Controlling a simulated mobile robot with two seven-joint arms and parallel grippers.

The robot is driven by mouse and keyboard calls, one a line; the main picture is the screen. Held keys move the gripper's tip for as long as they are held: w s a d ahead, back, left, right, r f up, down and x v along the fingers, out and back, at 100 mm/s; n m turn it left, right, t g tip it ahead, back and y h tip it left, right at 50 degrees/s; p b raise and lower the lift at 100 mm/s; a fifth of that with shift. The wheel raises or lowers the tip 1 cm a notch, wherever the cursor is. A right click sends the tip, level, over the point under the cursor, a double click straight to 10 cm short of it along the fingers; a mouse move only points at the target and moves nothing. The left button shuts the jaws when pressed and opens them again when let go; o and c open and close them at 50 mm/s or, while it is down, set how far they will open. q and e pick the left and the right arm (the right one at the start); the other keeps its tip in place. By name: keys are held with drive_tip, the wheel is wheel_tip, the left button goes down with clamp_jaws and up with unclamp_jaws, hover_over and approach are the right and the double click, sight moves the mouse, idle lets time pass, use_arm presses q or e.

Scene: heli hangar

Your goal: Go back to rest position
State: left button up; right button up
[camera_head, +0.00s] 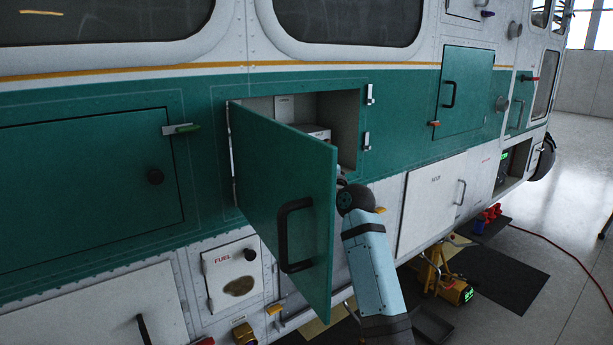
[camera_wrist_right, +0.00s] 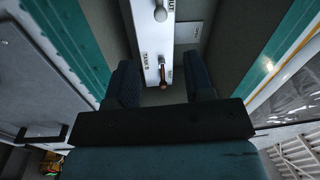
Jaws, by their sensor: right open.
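My right arm (camera_head: 370,260) reaches up behind an open green hatch door (camera_head: 285,200) on the helicopter's side. The door hides my right gripper in the head view. In the right wrist view my right gripper (camera_wrist_right: 161,84) is open, with its two dark fingers apart and facing into the compartment. A white panel (camera_wrist_right: 151,45) with dark lettering lies ahead. A small lever with a copper-coloured tip (camera_wrist_right: 163,78) shows in the gap between the fingers. I cannot tell whether it touches them. My left gripper is not in view.
The open door has a black handle (camera_head: 284,235) and stands out close beside my right arm. Other green hatches, such as one at the right (camera_head: 465,90), are closed. A yellow device (camera_head: 455,290) and dark mats (camera_head: 495,277) lie on the floor at the right.

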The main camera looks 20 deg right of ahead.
idle(0.4)
drive_tip(key=s+f+n+g+h, duration=0.15)
drive_tip(key=s+f, duration=0.35)
drive_tip(key=f, duration=0.5)
drive_tip(key=s+f+n+g+p, duration=0.1)
drive_tip(key=s+f+n, duration=0.3)
drive_tip(key=f, duration=0.6)
drive_tip(key=s+f+n+g+h, duration=0.1)
drive_tip(key=s+f, duration=0.5)
drive_tip(key=f, duration=0.4)
drive_tip(key=s+a+f+n+g, duration=0.1)
drive_tip(key=s+f+n, duration=0.2)
drive_tip(key=s, duration=0.7)
drive_tip(key=s+a+f+n+g, duration=0.1)
drive_tip(key=s+a+f+n, duration=0.1)
drive_tip(key=s+f, duration=0.6)
drive_tip(key=s+a+f+n+g, duration=0.1)
drive_tip(key=s+f+n, duration=0.3)
drive_tip(key=s, duration=0.8)
drive_tip(key=shift+s+a+f+p, duration=0.15)
drive_tip(key=shift+f+p, duration=0.3)
drive_tip(key=shift+f, duration=0.3)
drive_tip(key=shift+g, duration=0.25)
